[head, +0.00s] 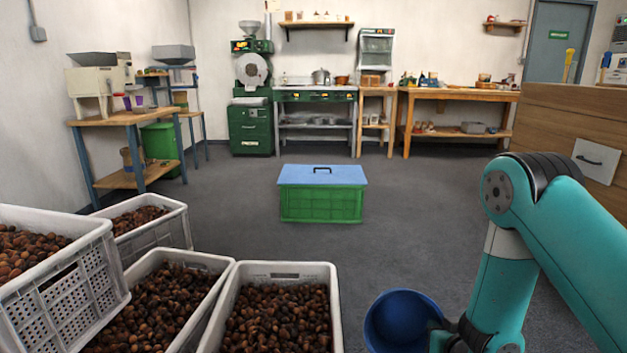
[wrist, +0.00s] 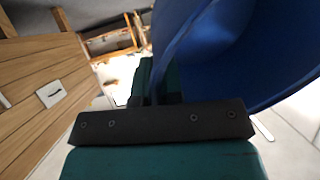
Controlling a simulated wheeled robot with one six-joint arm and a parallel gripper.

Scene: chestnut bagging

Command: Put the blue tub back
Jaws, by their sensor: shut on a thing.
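The blue tub (head: 398,322) is in the lower middle of the head view, right of the chestnut crates, with its open side facing up toward the camera. I see only blue inside it; its lower part is cut off by the frame. My gripper (head: 438,338) is at its right side, shut on the tub's rim. In the wrist view the tub (wrist: 245,50) fills the upper right. There, my gripper (wrist: 153,82) is closed with the tub's wall edge between its fingers. Whether the tub touches the floor cannot be told.
White crates full of chestnuts (head: 278,268) stand at lower left. A green crate with a blue lid (head: 322,205) stands on the floor ahead. A wooden counter (head: 565,115) is at right. Benches and a green machine (head: 250,130) line the back wall.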

